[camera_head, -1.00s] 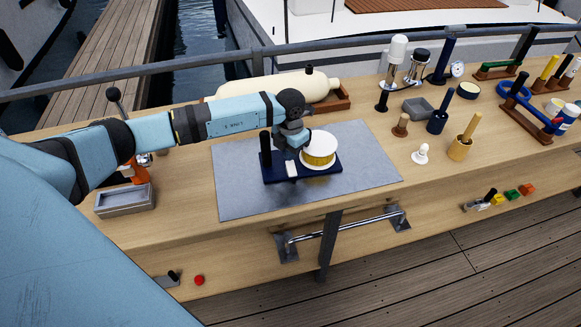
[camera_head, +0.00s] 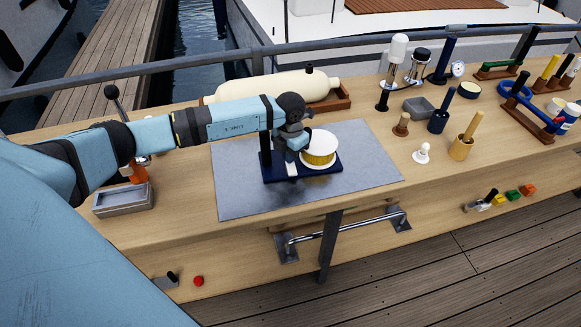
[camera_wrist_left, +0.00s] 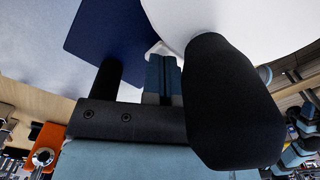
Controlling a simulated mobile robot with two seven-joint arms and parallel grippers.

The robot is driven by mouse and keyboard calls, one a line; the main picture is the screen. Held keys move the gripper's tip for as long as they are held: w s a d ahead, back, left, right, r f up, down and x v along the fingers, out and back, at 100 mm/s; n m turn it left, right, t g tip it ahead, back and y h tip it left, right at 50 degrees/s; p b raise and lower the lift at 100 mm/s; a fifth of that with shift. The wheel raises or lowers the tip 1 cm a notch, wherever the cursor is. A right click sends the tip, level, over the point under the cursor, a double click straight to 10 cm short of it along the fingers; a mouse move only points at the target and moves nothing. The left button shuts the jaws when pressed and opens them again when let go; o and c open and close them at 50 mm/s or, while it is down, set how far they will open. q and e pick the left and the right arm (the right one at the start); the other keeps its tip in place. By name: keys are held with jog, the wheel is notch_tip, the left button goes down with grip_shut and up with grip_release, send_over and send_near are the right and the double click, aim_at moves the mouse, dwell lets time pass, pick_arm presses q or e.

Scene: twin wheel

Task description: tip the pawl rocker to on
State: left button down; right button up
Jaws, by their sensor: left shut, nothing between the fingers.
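A dark blue base (camera_head: 330,173) lies on the grey mat, with a black post (camera_head: 265,150) at its left end and a spool with white flanges and yellow winding (camera_head: 320,156) at its right. A small white piece (camera_head: 292,170) on the base, between post and spool, may be the pawl rocker; its tilt cannot be told. My left gripper (camera_head: 291,157) points down just above it, shut and empty, close beside the spool. In the left wrist view the shut fingers (camera_wrist_left: 163,80) reach toward the blue base (camera_wrist_left: 105,38) by the white flange (camera_wrist_left: 240,22); contact is unclear. My right gripper is out of view.
The grey mat (camera_head: 365,150) is clear around the base. A cream cylinder (camera_head: 275,86) lies behind it. A grey tray (camera_head: 123,200) is at left. A chrome rail (camera_head: 345,226) is on the front.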

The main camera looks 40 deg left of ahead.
pick_arm(q)
jog(key=shift+f+b, duration=0.4)
jog(key=shift+f, duration=0.3)
jog(key=shift+r, duration=0.2)
jog(key=shift+r+p, duration=2.15)
jog(key=shift+r, duration=1.25)
